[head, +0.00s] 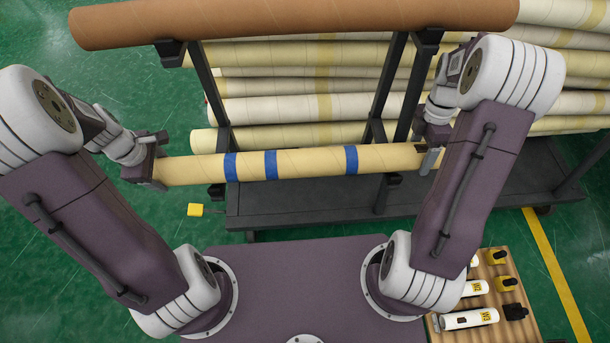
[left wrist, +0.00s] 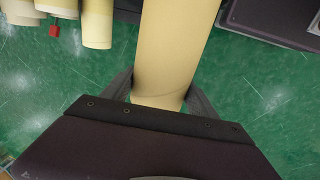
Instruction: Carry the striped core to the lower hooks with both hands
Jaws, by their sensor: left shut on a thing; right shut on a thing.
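The striped core (head: 312,163) is a tan tube with blue bands, held level across the front of the dark rack in the head view. My left gripper (head: 150,172) is shut on its left end. My right gripper (head: 432,155) is shut on its right end, partly hidden by my right arm. In the left wrist view the core (left wrist: 176,45) runs between the two fingers of my left gripper (left wrist: 160,92). The lower hooks (head: 218,190) show just below the core, with another one (head: 390,180) to the right. I cannot tell whether the core touches them.
A brown roll (head: 290,20) lies on the upper hooks. Several pale wrapped rolls (head: 275,108) are stacked behind on the cart (head: 300,212). A yellow block (head: 195,210) is at the left. A wooden board (head: 500,265) with bottles stands at the lower right. Green floor is open on the left.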

